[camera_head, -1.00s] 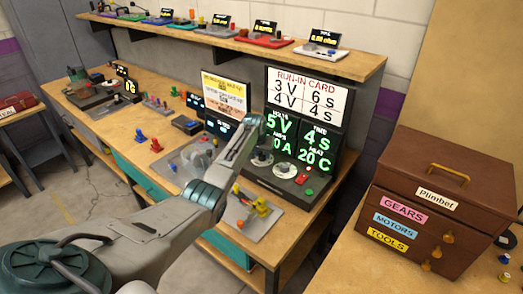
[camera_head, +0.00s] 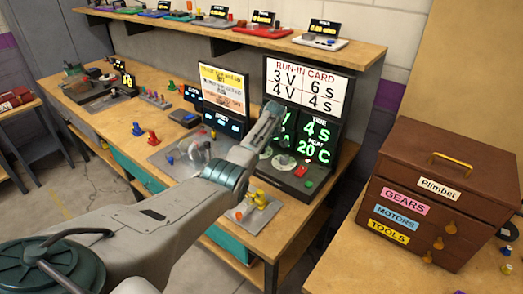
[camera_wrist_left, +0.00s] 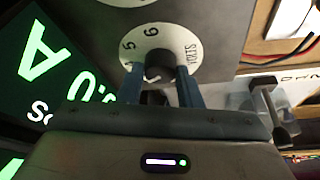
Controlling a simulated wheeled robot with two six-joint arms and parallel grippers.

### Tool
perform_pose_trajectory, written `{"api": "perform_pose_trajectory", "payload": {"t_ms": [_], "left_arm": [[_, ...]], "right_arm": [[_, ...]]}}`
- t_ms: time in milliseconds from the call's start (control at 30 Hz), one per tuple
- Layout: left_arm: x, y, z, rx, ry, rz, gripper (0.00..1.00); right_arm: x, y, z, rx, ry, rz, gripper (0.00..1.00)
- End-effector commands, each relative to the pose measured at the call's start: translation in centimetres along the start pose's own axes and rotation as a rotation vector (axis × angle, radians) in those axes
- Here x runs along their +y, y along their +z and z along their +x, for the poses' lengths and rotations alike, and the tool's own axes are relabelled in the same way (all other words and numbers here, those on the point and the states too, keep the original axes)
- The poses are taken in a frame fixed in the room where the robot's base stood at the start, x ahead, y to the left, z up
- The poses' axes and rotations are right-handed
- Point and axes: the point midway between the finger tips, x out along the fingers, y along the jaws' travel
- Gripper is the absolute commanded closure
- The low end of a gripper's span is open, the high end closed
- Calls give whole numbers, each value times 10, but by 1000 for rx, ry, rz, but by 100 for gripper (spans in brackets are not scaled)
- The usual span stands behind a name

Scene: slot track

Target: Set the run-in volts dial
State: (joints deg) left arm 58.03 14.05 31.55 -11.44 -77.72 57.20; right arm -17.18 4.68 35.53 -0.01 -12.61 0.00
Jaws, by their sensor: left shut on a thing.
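The volts dial (camera_wrist_left: 160,38) has a white face marked 5, 6 and VOLTS in the left wrist view. My left gripper (camera_wrist_left: 161,80) has its two blue fingers on either side of the dial's dark knob and is shut on it. In the head view my left gripper (camera_head: 268,120) reaches over the test stand (camera_head: 297,178). The green display (camera_head: 318,140) shows 4 s and 20 C; a V shows beside my gripper, but its number is hidden. The run-in card (camera_head: 308,88) reads 3 V 6 s, then 4 V 4 s. My right gripper is out of view.
A second white dial (camera_head: 284,162), a red button (camera_head: 301,171) and a green button (camera_head: 309,183) are on the stand. A brown drawer box (camera_head: 440,190) stands at right. A shelf (camera_head: 230,40) runs along the back.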

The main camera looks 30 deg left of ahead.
Motion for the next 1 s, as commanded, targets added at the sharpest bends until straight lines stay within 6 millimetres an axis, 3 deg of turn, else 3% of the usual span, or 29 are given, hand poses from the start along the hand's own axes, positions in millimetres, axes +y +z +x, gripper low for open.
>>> {"api": "perform_pose_trajectory", "payload": {"t_ms": [100, 400, 1000], "left_arm": [[2, 3, 5, -1, -34, -84, 91], [2, 2, 3, -2, -97, -237, 91], [2, 1, 1, -3, -124, -296, 91]], "right_arm": [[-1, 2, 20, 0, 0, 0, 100], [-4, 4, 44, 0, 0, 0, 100], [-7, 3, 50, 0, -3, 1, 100]]}}
